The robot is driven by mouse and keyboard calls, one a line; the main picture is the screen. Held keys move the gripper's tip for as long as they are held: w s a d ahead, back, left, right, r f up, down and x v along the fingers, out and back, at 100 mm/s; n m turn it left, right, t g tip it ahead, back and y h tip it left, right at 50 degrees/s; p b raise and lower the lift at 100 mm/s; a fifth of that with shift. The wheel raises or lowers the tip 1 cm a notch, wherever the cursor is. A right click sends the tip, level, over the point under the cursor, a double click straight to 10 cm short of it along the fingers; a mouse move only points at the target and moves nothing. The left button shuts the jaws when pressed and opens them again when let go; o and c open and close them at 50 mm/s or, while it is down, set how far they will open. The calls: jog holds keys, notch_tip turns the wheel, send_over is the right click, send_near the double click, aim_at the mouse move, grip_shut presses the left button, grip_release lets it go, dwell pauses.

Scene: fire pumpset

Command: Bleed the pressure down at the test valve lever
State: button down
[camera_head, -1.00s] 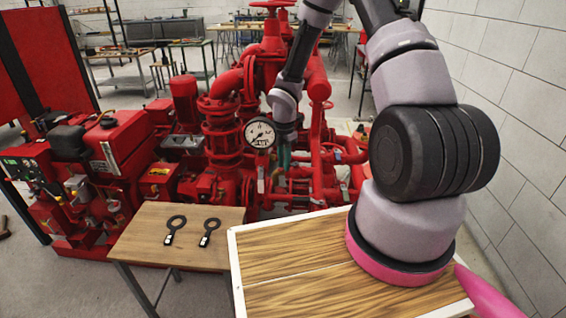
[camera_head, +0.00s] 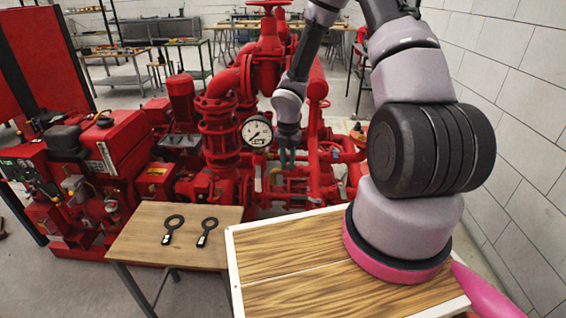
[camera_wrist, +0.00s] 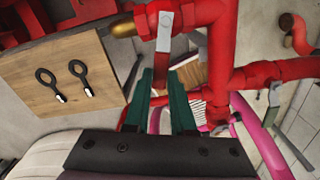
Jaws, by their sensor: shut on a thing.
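My gripper (camera_head: 287,158), with teal fingers, points down among the red pipes, right of the round pressure gauge (camera_head: 257,132). In the wrist view my gripper (camera_wrist: 161,78) has its two fingers on either side of the red lower end of a lever (camera_wrist: 164,32), whose grey upper part lies against a red pipe with a brass fitting. It is shut on that lever. The contact is partly hidden by the fingers. The gauge's needle is too small to read surely. Another grey lever (camera_wrist: 273,98) sits on the pipework to the right.
The red pumpset (camera_head: 222,125) fills the middle. A small wooden table (camera_head: 150,235) with two black ring-ended tools (camera_head: 174,224) stands front left. A white-edged wooden top (camera_head: 285,270) lies beneath my arm. A block wall (camera_head: 525,110) bounds the right.

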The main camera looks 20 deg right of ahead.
jog(key=shift+s+d+n, duration=0.15)
jog(key=shift+d+n, duration=0.25)
jog(key=shift+n, duration=0.45)
jog(key=shift+s+d+n, duration=0.15)
jog(key=shift+d+n, duration=0.25)
jog(key=shift+n, duration=0.45)
jog(key=c, duration=0.7)
grip_release()
jog(key=shift+c, duration=0.2)
jog(key=shift+r, duration=0.1)
notch_tip(320, 180, up, 11)
